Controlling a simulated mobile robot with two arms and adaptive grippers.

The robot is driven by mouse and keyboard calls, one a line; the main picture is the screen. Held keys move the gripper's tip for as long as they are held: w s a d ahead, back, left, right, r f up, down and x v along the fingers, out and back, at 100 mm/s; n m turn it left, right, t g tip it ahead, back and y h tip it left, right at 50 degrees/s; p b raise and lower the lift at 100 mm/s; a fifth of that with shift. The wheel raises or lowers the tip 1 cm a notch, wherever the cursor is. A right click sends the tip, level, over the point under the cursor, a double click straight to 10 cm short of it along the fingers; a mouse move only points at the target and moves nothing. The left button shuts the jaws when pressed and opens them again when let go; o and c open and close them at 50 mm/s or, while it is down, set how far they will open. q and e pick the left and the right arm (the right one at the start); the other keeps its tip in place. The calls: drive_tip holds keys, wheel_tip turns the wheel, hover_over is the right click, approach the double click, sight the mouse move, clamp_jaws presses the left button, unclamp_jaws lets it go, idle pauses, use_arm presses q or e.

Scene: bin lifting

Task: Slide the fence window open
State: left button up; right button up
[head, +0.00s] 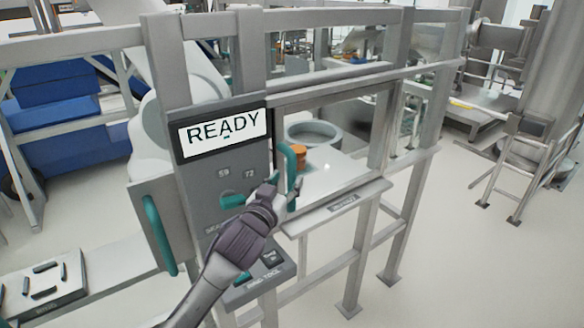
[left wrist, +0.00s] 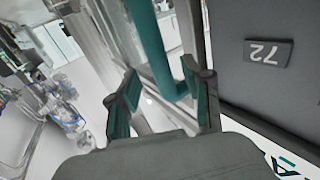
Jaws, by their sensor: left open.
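The fence window (head: 340,135) is a clear pane in a grey metal frame, right of a dark control panel. Its upright teal handle (head: 291,165) is at the window's left side, close to the panel. My left gripper (head: 283,190) is at this handle, with its fingers open. In the left wrist view, the handle (left wrist: 152,45) runs down between the two teal-padded fingers (left wrist: 162,85), and its lower end is near the right finger. I cannot tell whether either finger touches it. My right gripper is in neither view.
The dark panel (head: 222,190) with a READY screen (head: 222,132) stands just left of the window. Another teal handle (head: 158,232) is on a grey plate further left. A small ledge (head: 340,207) juts out below the window.

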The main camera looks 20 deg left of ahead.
sight(290, 176)
use_arm(q)
drive_tip(key=shift+w+d+p, duration=0.15)
drive_tip(key=shift+w+p, duration=0.25)
drive_tip(key=shift+w, duration=1.7)
drive_tip(key=shift+c, duration=0.4)
clamp_jaws()
